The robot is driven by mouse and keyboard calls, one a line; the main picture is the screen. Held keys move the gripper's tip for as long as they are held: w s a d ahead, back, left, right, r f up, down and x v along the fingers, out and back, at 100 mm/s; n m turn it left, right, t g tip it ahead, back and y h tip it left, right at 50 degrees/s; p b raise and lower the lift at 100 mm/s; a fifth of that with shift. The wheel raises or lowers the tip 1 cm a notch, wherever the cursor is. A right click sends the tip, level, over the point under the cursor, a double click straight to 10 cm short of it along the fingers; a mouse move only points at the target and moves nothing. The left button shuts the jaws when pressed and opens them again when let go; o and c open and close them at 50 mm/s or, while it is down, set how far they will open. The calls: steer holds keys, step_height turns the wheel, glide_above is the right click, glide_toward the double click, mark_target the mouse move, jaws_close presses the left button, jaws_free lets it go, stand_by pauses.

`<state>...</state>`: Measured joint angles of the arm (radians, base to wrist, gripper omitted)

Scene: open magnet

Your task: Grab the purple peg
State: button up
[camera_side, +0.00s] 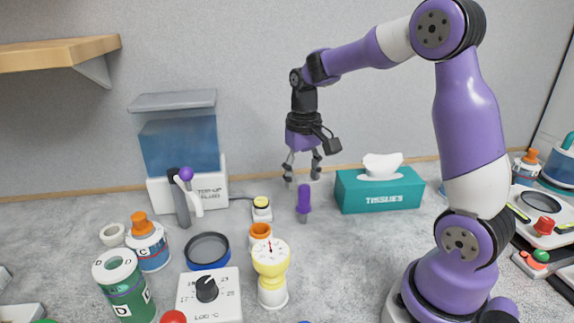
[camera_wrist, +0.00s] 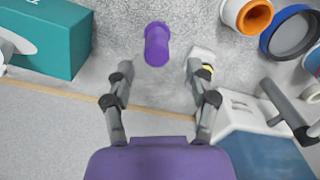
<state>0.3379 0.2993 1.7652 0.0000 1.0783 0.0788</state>
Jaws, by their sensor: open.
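The purple peg (camera_side: 304,199) stands upright on the grey table near the middle of the side view. In the wrist view the purple peg (camera_wrist: 157,45) is beyond the fingertips, between their lines, and apart from them. My gripper (camera_side: 302,179) is open and empty, pointing down, above the table and behind the peg. In the wrist view my gripper (camera_wrist: 159,66) shows its two fingers spread wide. The peg is in full view in the side view.
A teal tissue box (camera_side: 378,190) stands right of the peg. A small block with a yellow button (camera_side: 262,209) is close on its left. The top-up fluid dispenser (camera_side: 180,150) stands at the back left. Bottles, a dial box (camera_side: 210,295) and a yellow gauge (camera_side: 271,270) are in front.

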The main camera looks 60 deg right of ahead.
mark_target(305, 187)
steer(key=f, duration=0.5)
steer(key=shift+s+f, duration=0.3)
jaws_close()
